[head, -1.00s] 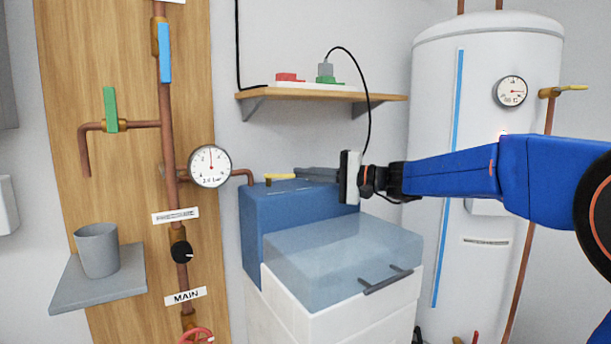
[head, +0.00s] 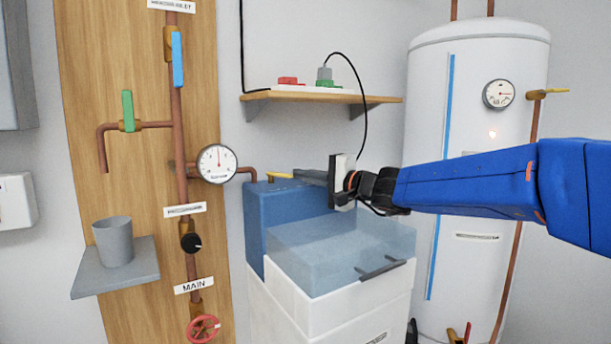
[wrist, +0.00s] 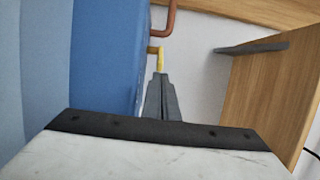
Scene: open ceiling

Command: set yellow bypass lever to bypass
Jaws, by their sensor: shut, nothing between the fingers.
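The yellow bypass lever (head: 280,175) sits on top of the back of the blue softener box, at the end of the copper pipe from the gauge. In the wrist view the lever (wrist: 161,60) is a short yellow bar just beyond my fingertips. My gripper (head: 298,175) is shut and empty, its fingers pointing left at the lever's right end. In the wrist view the closed fingers (wrist: 160,80) meet or nearly meet the lever's near end; I cannot tell whether they touch.
The blue box (head: 290,207) with its pale lid (head: 335,255) is below my gripper. A wooden shelf (head: 310,96) with plugs is above. A pressure gauge (head: 216,164) is to the left, and a white tank (head: 465,120) stands at right behind my arm.

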